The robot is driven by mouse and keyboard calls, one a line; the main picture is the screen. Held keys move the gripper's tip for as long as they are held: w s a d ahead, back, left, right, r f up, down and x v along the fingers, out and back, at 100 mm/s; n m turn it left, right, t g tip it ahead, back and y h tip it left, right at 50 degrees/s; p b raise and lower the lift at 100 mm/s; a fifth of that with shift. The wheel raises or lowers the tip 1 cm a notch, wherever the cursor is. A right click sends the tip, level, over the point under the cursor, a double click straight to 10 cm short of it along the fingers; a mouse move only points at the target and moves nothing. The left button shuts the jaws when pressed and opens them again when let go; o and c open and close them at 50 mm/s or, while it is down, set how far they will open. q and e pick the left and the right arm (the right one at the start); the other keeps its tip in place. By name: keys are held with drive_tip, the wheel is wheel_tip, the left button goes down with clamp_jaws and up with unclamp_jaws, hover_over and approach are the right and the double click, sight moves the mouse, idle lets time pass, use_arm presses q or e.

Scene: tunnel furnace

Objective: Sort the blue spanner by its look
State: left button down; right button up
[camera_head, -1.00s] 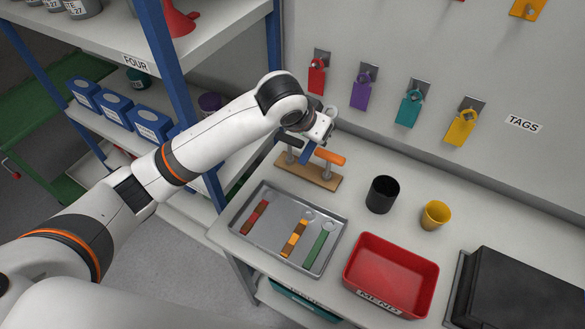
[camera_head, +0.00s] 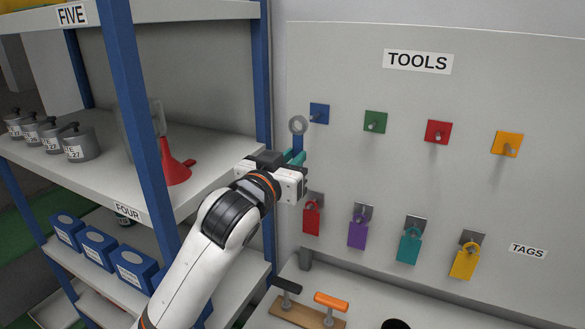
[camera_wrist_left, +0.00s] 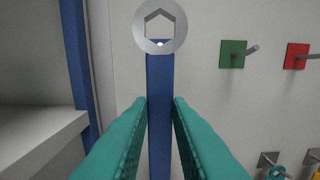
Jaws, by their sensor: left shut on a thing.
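The blue spanner (camera_head: 298,141) stands upright with its grey ring end at the top. My left gripper (camera_head: 294,158) is shut on its blue handle. The spanner also shows in the left wrist view (camera_wrist_left: 160,95), between the teal fingers (camera_wrist_left: 160,105), its ring with a six-sided hole above them. The blue square with a peg (camera_head: 319,113) is on the TOOLS board, just right of the ring in the head view. I cannot tell whether the peg is in the ring. My right gripper is not in view.
The TOOLS board (camera_head: 455,100) also has green (camera_head: 375,122), red (camera_head: 438,132) and orange (camera_head: 507,144) squares with bare pegs. Coloured tags (camera_head: 357,234) hang below. A shelf with a blue post (camera_head: 262,70) stands close left of the gripper. A small rack (camera_head: 305,315) is below.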

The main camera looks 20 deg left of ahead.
use_arm(q)
drive_tip(key=w, duration=0.2)
drive_tip(key=w+d+b, duration=0.1)
drive_tip(key=w, duration=0.2)
drive_tip(key=w+f+b, duration=0.1)
drive_tip(key=w, duration=0.2)
drive_tip(key=shift+d, duration=0.3)
drive_tip(key=shift+w+f, duration=0.1)
drive_tip(key=shift+w, duration=0.05)
idle(0.4)
idle(0.5)
drive_tip(key=c, duration=1.3)
unclamp_jaws()
drive_tip(key=shift+o, duration=0.2)
drive_tip(key=shift+f, duration=0.1)
